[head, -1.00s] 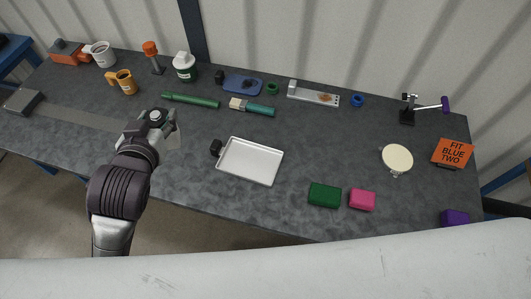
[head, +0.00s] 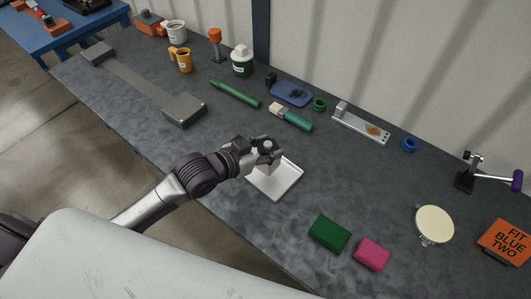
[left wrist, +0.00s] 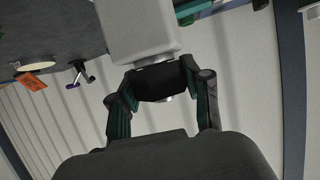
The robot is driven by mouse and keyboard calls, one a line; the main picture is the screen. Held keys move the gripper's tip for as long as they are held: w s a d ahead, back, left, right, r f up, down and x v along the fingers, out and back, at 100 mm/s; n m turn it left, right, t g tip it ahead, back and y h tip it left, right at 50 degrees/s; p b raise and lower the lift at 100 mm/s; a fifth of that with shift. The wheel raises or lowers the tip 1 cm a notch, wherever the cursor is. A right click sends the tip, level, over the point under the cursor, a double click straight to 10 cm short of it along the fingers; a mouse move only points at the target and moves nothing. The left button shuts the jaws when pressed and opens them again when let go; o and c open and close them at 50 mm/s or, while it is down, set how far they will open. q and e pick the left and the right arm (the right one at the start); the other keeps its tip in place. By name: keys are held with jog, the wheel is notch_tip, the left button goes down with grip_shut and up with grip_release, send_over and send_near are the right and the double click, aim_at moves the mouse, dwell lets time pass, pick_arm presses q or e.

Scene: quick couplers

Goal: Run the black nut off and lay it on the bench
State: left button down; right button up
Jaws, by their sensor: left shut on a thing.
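My left gripper (head: 266,148) is above the far left corner of the white tray (head: 288,182). In the left wrist view its two fingers (left wrist: 160,88) are closed on a dark piece, which I take for the black nut (left wrist: 157,79). A bit of silver metal shows just below it. A light grey block (left wrist: 138,30) lies directly beyond the nut. It shows in the head view as a small pale block (head: 263,167) under the gripper. I cannot tell whether nut and block are still joined. My right gripper is not in view.
A grey end block (head: 184,109) stands left of the gripper. A green marker (head: 235,93), a teal brush (head: 291,116) and a blue tray (head: 291,94) lie behind. Green (head: 329,233) and pink (head: 371,254) blocks lie in front to the right. Bare bench lies right of the tray.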

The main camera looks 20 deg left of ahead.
pick_arm(q)
jog(key=shift+w+a+f, duration=0.3)
jog(key=shift+w+f, duration=0.1)
jog(key=shift+w, duration=0.2)
jog(key=shift+w+a+f, duration=0.3)
jog(key=shift+w+f, duration=0.05)
jog(key=shift+w, duration=0.25)
jog(key=shift+f, duration=2.05)
jog(key=c, duration=0.5)
grip_release()
jog(key=shift+s+f, duration=0.1)
jog(key=shift+r, duration=0.2)
jog(key=v, duration=1.2)
jog(key=shift+f, duration=0.1)
